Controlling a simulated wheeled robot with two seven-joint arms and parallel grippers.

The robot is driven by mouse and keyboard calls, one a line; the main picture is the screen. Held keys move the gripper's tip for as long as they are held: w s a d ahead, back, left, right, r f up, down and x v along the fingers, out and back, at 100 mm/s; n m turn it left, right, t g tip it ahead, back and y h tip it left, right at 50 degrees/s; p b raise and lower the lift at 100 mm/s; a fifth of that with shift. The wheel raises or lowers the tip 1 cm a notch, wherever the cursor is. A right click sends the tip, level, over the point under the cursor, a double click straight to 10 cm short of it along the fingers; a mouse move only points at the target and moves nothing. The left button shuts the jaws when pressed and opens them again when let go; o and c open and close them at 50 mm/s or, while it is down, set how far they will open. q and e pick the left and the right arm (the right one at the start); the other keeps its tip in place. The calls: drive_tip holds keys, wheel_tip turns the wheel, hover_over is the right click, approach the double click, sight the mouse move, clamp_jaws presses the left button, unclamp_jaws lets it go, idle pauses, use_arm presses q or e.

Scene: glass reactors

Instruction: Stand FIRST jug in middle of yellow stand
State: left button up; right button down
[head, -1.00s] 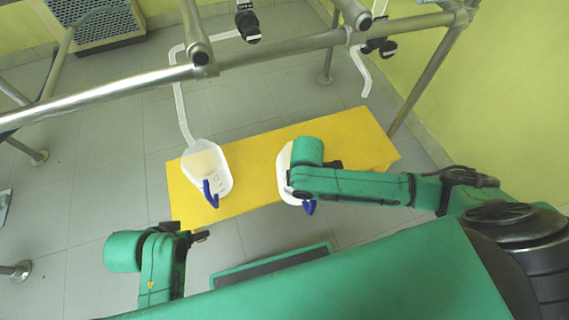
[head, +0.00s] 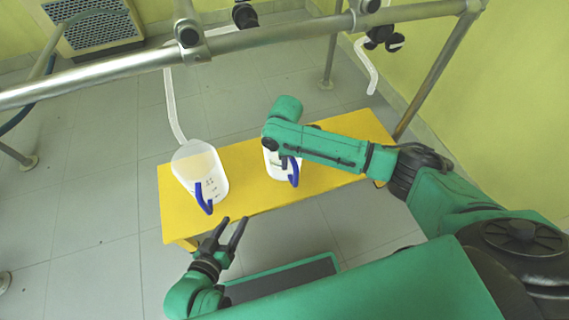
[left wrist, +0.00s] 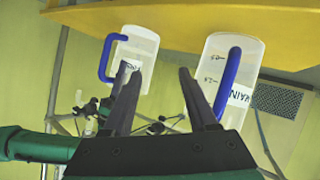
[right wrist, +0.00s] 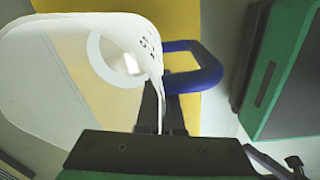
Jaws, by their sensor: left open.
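Two whitish jugs with blue handles are at the yellow stand (head: 235,163). The left one (head: 210,178) stands on its left part; its label reads MAIN in the inverted left wrist view (left wrist: 223,85). The other, FIRST jug (head: 270,162), is near the stand's middle, partly under my right arm; its label shows partly in the left wrist view (left wrist: 138,48). I cannot tell whether its base touches the stand. My right gripper (right wrist: 162,95) is closed over its wall beside the handle. My left gripper (head: 228,222) is open and empty, in front of MAIN jug.
A metal pipe frame (head: 120,72) crosses above the stand, with clear tubes (head: 172,105) hanging behind it. A green-rimmed dark panel (head: 290,280) lies in front of the stand. The stand's right part is bare. Grey floor tiles (head: 100,200) are free at left.

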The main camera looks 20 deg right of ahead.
drive_tip(key=shift+r, duration=0.15)
drive_tip(key=c, duration=1.5)
unclamp_jaws()
drive_tip(key=o, duration=0.4)
